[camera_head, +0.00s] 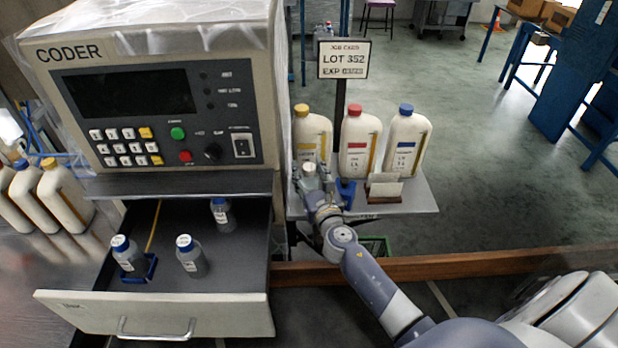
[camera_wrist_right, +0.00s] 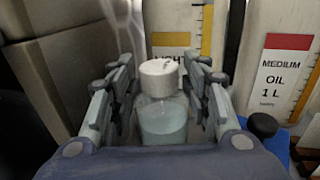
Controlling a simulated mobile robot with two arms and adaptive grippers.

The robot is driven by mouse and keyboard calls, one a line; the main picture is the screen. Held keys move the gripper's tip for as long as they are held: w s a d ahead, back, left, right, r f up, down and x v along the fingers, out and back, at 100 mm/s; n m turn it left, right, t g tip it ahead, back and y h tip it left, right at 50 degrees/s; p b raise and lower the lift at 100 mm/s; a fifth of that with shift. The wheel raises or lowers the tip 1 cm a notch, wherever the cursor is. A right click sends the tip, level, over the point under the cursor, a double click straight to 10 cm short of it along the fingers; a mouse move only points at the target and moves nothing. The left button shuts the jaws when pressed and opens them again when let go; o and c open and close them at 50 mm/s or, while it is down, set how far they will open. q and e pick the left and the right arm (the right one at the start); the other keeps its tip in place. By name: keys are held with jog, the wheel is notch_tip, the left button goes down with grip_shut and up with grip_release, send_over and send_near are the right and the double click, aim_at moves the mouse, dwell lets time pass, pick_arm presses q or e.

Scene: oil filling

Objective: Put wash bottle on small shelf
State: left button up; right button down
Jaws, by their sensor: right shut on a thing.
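The wash bottle (camera_wrist_right: 162,115) is a small clear bottle with a white cap and pale blue-green liquid. It stands upright between the fingers of my right gripper (camera_wrist_right: 160,108), which is shut on it. In the head view my right gripper (camera_head: 311,180) is at the left end of the small shelf (camera_head: 422,197), in front of the yellow-capped jug (camera_head: 311,132). There the white cap shows and the gripper hides most of the bottle. I cannot tell whether its base touches the shelf. My left gripper is not in view.
The red-capped jug (camera_head: 358,140) and blue-capped jug (camera_head: 407,140) stand further right on the shelf. A blue item (camera_head: 346,192) and a card holder (camera_head: 384,190) sit before them. The coder's open drawer (camera_head: 160,314) holds three small bottles. The shelf's right end is bare.

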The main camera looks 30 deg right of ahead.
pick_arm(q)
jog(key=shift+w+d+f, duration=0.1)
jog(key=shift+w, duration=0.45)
pick_arm(e)
jog(key=shift+f, duration=0.1)
jog(key=c, duration=1.2)
grip_release()
jog(key=shift+f, duration=0.1)
jog(key=shift+c, duration=0.2)
jog(key=o, duration=0.4)
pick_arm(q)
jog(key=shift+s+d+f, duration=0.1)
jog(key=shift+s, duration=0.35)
